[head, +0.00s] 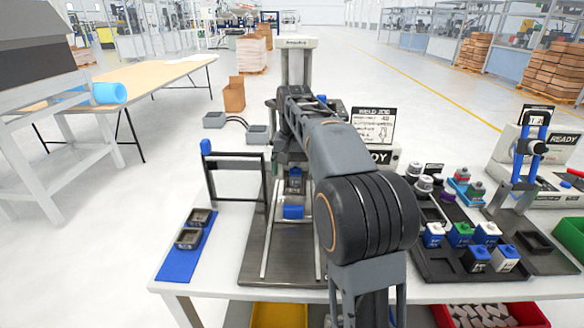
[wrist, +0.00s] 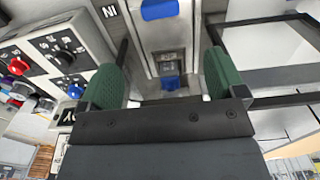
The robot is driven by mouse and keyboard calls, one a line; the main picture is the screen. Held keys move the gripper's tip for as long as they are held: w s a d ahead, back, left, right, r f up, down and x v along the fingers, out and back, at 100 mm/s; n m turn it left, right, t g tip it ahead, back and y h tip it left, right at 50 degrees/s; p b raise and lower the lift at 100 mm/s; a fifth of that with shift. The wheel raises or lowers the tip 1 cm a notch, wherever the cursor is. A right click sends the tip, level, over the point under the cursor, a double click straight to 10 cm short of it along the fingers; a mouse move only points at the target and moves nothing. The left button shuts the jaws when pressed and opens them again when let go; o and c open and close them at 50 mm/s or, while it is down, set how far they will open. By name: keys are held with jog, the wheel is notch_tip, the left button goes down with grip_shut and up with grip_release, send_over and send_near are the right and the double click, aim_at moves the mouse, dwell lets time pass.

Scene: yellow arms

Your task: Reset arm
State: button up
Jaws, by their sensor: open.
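My arm (head: 345,160) reaches over the white workbench (head: 185,255) in the head view, and it hides my gripper there. In the wrist view my gripper (wrist: 160,78) has its two green-padded fingers wide apart. Nothing is held between them. Beyond the fingers is a grey fixture with a blue block (wrist: 160,9) and a smaller blue part (wrist: 170,83). In the head view a blue block (head: 293,212) sits low in the frame of the fixture, just left of my arm.
A blue mat (head: 178,264) with two dark trays lies at left. A black tray (head: 434,265) with several coloured blocks stands at right. A control panel with knobs (wrist: 62,57) is close at left in the wrist view. A black frame (head: 237,155) stands left of the fixture.

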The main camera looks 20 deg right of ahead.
jog(key=shift+n+t, duration=0.3)
jog(key=shift+n, duration=0.3)
notch_tip(320, 180, down, 4)
jog(key=shift+f, duration=0.1)
jog(key=s+a+n+t+p, duration=0.1)
jog(key=s+a+p, duration=0.3)
jog(key=s, duration=0.6)
jog(key=s+a+n+t+p, duration=0.2)
jog(key=s+a+n+p, duration=0.1)
jog(key=s, duration=0.8)
jog(key=shift+a+r+p, duration=0.2)
jog(key=shift+a+p, duration=0.25)
jog(key=shift+c, duration=0.2)
